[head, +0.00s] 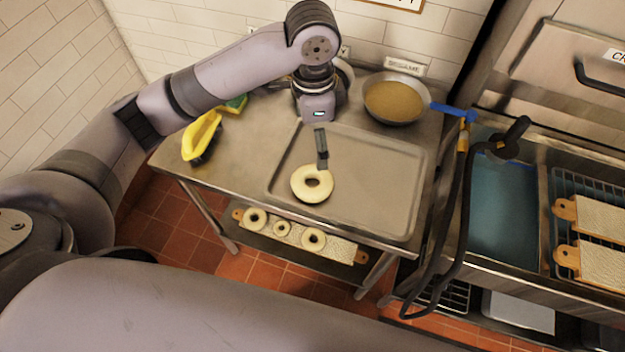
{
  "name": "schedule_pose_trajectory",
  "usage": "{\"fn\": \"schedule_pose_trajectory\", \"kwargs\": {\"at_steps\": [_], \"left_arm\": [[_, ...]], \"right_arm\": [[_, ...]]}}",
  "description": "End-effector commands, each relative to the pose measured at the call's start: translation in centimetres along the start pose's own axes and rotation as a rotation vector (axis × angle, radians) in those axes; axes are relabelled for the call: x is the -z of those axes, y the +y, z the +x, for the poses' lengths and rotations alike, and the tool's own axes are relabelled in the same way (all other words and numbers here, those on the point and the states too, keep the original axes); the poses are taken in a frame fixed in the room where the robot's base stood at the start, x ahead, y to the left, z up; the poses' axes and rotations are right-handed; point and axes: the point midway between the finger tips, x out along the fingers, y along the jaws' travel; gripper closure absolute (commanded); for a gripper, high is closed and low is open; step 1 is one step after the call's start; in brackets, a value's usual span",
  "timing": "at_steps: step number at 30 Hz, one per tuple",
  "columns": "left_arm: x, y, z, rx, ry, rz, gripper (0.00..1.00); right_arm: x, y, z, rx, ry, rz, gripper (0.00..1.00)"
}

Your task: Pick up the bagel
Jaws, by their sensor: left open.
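A pale ring-shaped bagel (301,186) lies flat on the metal tray (375,180) on the steel table, towards the tray's left front. My left gripper (321,160) reaches down over the tray from behind the bagel. It is open, and a dark finger overlaps the bagel's far edge in the head view. I cannot tell whether that finger touches the bagel or hovers above it. The other finger is hard to make out. My right gripper is not in view.
A pan (394,101) with a blue handle stands at the back right. A yellow object (202,135) and a green sponge (236,103) lie at the left. A board (341,250) with more bagels is on the shelf below. A black hose (462,200) hangs by the sink at right.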

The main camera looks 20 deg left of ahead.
Motion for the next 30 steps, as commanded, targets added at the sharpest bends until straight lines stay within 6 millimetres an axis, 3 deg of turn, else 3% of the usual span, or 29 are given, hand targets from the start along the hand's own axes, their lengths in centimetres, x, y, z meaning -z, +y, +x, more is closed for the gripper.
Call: {"fn": "schedule_pose_trajectory", "kwargs": {"at_steps": [5,19,30], "left_arm": [[-0.5,-0.5,-0.2,0.002,-0.028,0.002,0.00],[-0.7,-0.5,9.2,0.003,-0.026,0.002,0.00],[-0.7,-0.5,12.5,0.002,-0.025,0.003,0.00]], "right_arm": [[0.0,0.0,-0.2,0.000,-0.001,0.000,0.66],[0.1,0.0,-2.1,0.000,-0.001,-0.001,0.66],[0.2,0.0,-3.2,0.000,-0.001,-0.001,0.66]]}}
